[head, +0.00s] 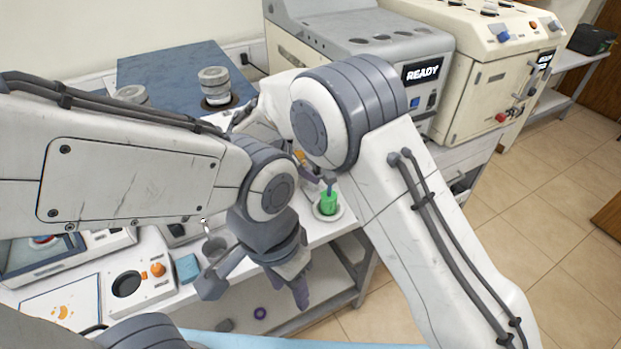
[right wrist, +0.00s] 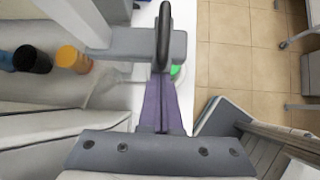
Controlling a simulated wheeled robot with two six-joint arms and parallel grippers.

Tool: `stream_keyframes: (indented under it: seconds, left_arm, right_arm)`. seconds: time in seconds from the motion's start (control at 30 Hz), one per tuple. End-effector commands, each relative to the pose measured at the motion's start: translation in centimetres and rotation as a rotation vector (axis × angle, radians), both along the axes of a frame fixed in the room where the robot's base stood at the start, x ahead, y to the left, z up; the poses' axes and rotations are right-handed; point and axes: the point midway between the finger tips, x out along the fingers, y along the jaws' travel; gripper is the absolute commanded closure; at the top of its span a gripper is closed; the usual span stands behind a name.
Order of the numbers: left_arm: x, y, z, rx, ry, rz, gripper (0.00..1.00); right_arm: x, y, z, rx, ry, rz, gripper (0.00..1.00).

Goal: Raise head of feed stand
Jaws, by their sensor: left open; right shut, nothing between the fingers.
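In the right wrist view, a grey feed stand head (right wrist: 128,44) reaches right from an upright grey column (right wrist: 82,18). A black loop handle (right wrist: 164,32) is at its right end. My right gripper (right wrist: 163,82) is shut and empty, its purple fingertips at or just below the handle's lower end; I cannot tell whether they touch. In the head view my right arm hides most of the stand. A green cup (head: 328,204) stands on a white dish, with a blue tip above it. My left gripper (head: 256,286) is open and empty at the bench's front edge.
A control box (head: 138,283) and a teal block (head: 187,268) lie at the front left. Floor is clear at right.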

Motion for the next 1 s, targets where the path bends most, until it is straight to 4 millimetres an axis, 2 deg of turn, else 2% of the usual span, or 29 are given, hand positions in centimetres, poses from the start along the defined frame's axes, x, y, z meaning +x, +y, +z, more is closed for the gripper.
stream_keyframes:
  seconds: [0.03, 0.2, 0.33, 0.8, 1.0]
  left_arm:
    - [0.0, 0.0, 1.9, 0.000, 0.000, 0.000, 0.50]
    - [0.0, 0.0, 4.7, -0.001, -0.001, 0.002, 0.50]
    - [0.0, 0.0, 6.1, -0.001, -0.001, 0.002, 0.50]
    - [0.0, 0.0, 6.1, 0.000, 0.000, 0.002, 0.50]
    - [0.0, 0.0, 5.6, 0.000, 0.000, 0.002, 0.50]
  right_arm:
    - [0.1, 0.0, 2.3, 0.000, -0.003, 0.000, 1.00]
    - [0.1, -0.1, 5.9, -0.001, -0.005, 0.000, 1.00]
    - [0.2, -0.1, 7.9, -0.001, -0.004, 0.001, 1.00]
    - [0.2, -0.2, 8.3, -0.004, -0.007, -0.001, 1.00]
    - [0.2, -0.1, 7.2, -0.004, -0.005, -0.002, 1.00]
